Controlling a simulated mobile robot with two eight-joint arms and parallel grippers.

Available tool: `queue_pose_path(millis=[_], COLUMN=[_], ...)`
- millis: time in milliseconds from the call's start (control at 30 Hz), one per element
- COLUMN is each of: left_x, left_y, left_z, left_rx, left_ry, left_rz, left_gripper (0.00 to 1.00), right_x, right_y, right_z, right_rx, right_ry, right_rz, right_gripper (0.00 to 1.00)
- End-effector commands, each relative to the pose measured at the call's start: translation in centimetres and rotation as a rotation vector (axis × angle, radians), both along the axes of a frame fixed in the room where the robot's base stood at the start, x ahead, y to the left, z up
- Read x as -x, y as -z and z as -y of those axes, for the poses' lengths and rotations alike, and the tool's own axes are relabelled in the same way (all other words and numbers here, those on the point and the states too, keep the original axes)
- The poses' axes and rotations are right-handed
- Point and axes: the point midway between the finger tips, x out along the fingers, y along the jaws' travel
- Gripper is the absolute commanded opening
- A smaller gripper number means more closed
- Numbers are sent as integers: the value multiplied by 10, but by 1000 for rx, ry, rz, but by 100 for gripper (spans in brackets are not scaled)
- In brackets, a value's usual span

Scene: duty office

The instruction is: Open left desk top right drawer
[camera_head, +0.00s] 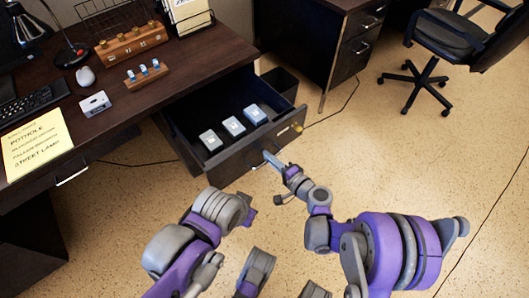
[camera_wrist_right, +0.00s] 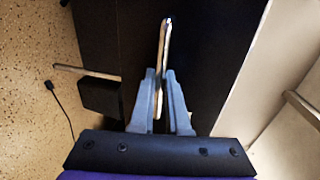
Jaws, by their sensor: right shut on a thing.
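The top right drawer (camera_head: 239,156) of the left desk (camera_head: 140,50) is pulled out, its inside showing. Three small pale-topped blocks lie in it. A key (camera_head: 296,127) is in its front panel. My right gripper (camera_head: 270,160) is at the drawer front, shut on the drawer handle. In the right wrist view, the two blue-grey fingers (camera_wrist_right: 161,105) close on either side of the bright metal handle (camera_wrist_right: 163,60). My left arm shows at the lower left of the head view, but I see no left fingers.
A dark bin (camera_head: 281,84) stands behind the drawer. A second desk (camera_head: 318,38) and an office chair (camera_head: 447,38) are at the back right.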

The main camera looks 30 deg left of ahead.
Motion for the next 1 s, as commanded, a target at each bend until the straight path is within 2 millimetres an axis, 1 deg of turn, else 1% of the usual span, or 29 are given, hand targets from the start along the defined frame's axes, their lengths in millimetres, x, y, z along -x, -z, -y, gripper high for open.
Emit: queue_pose_path(millis=[33,100,333,500,867,900,933,1000], left_x=[-1,-1,-1,-2,-2,-2,-2,-2], left_y=[3,6,10,11,11,11,11,11], left_z=[0,0,0,0,0,0,0,0], left_rx=[0,0,0,0,0,0,0,0], left_ry=[0,0,0,0,0,0,0,0], left_rz=[-1,-2,-3,-3,-3,-3,-3,-3], left_gripper=[0,0,0,0,0,0,0,0], right_x=[3,7,16,19,19,19,19,19], right_y=[1,1,0,0,0,0,0,0], right_z=[8,18,39,44,45,45,45,45], right_rx=[0,0,0,0,0,0,0,0], right_ry=[1,2,1,-1,-1,-1,-1,0], right_rz=[-1,0,0,0,0,0,0,0], right_gripper=[0,0,0,0,0,21,26,26])
